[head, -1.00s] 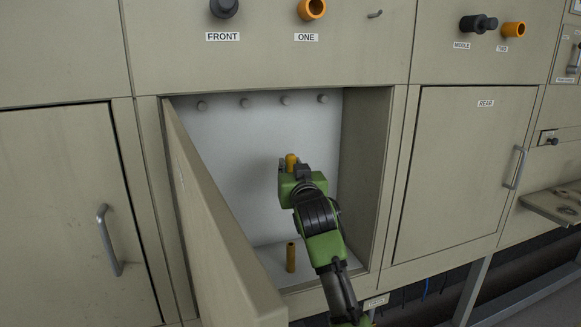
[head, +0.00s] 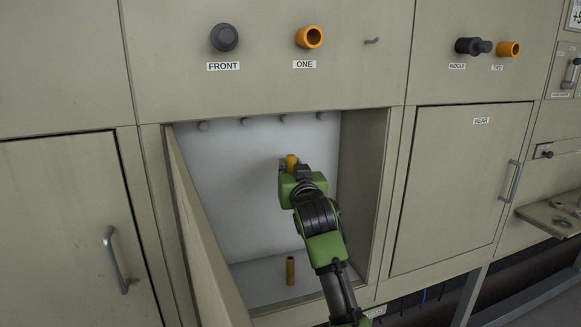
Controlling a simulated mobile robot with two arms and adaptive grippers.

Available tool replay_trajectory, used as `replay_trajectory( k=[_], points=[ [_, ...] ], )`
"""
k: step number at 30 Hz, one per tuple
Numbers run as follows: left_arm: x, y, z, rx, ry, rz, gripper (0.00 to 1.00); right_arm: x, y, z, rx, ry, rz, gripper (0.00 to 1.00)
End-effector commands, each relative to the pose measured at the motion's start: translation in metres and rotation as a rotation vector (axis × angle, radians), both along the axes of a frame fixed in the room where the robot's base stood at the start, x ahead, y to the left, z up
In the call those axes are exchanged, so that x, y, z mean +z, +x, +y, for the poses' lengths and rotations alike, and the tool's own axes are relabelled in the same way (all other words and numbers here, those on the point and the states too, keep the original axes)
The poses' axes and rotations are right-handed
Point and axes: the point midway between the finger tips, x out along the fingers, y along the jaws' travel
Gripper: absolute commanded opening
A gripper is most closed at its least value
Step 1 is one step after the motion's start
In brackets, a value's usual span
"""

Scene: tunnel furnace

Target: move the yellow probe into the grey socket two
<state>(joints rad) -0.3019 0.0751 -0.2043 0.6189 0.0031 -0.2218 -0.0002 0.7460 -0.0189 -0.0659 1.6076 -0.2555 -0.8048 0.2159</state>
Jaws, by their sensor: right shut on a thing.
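My right gripper (head: 292,168) is in front of the open cabinet compartment and is shut on a yellow probe (head: 291,161), whose upper end shows above the green wrist. The fingers are mostly hidden behind the wrist. Another yellow probe (head: 290,270) stands upright on the compartment floor below. At the upper right, an orange ring socket (head: 508,49) is above the label TWO, so the socket at TWO looks orange, not grey. A dark grey fitting (head: 470,46) is beside it above the label MIDDLE. My left gripper is out of view.
A dark grey knob-like fitting (head: 224,38) is above FRONT and an orange ring socket (head: 309,37) above ONE. The open door (head: 200,240) stands left of the compartment. The REAR door (head: 455,190) is shut. A small shelf (head: 555,215) juts out at right.

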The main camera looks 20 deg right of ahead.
Motion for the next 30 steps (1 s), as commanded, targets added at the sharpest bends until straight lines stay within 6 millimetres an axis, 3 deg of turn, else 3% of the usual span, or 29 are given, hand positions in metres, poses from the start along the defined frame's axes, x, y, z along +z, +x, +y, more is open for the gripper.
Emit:
replay_trajectory(
  k=[5, 21, 30],
  points=[
    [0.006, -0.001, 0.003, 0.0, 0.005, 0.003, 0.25, 0.002, -0.011, 0.0, 0.0, 0.0, -0.001, 0.0],
    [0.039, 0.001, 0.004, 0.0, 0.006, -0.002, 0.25, 0.002, -0.087, -0.003, 0.0, 0.0, 0.001, 0.0],
    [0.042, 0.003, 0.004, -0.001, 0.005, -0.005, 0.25, 0.0, -0.101, -0.003, 0.0, 0.0, -0.001, 0.0]
  ],
)
